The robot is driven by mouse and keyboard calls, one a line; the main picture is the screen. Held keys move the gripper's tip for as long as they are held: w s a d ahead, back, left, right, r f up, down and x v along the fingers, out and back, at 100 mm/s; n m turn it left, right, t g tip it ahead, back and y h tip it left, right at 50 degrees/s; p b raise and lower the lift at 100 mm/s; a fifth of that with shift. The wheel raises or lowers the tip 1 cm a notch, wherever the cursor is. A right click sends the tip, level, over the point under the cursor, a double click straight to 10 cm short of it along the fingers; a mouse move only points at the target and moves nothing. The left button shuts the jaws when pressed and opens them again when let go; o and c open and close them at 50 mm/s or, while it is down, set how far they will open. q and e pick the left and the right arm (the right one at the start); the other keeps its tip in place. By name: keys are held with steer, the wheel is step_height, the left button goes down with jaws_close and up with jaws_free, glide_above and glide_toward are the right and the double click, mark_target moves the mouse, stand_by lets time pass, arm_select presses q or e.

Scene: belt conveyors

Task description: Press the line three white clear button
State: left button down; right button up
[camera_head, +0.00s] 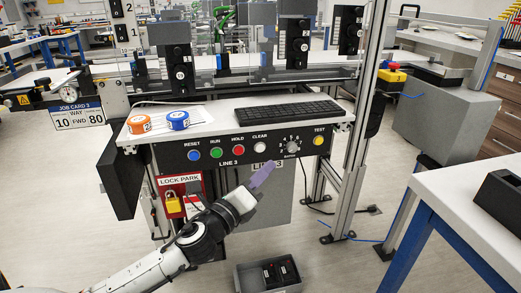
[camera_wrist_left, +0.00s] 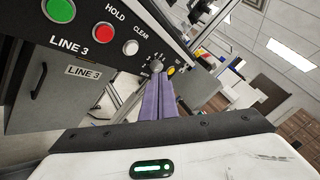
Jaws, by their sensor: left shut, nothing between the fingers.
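The line three panel (camera_head: 222,152) is a black strip under a white shelf, with labelled buttons in a row. The white CLEAR button (camera_head: 260,143) sits between the red HOLD button (camera_head: 238,150) and the grey rotary knob (camera_head: 292,147). In the left wrist view the white button (camera_wrist_left: 131,47) is left of the fingers. My left gripper (camera_head: 263,174) has purple fingers, shut and empty, below the CLEAR button and apart from it in the head view. In the left wrist view the fingers (camera_wrist_left: 160,95) point towards the knob (camera_wrist_left: 156,66). My right gripper is not in view.
Blue RESET (camera_head: 194,155), green RUN (camera_head: 215,153) and yellow TEST (camera_head: 319,140) buttons share the panel. A keyboard (camera_head: 274,112) and two tape rolls (camera_head: 158,122) lie on the shelf. A red LOCK PARK box (camera_head: 180,196) hangs below left. A grey bin (camera_head: 268,275) stands on the floor.

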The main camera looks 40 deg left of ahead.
mark_target(260, 148)
arm_select(q)
steer(key=w+a, duration=0.3)
steer(key=a, duration=0.1)
steer(key=shift+w+a, duration=0.1)
steer(key=shift+w, duration=0.25)
stand_by(0.8)
stand_by(0.9)
steer(key=shift+w+a, duration=0.1)
steer(key=shift+a, duration=0.05)
steer(key=shift+w+a, duration=0.2)
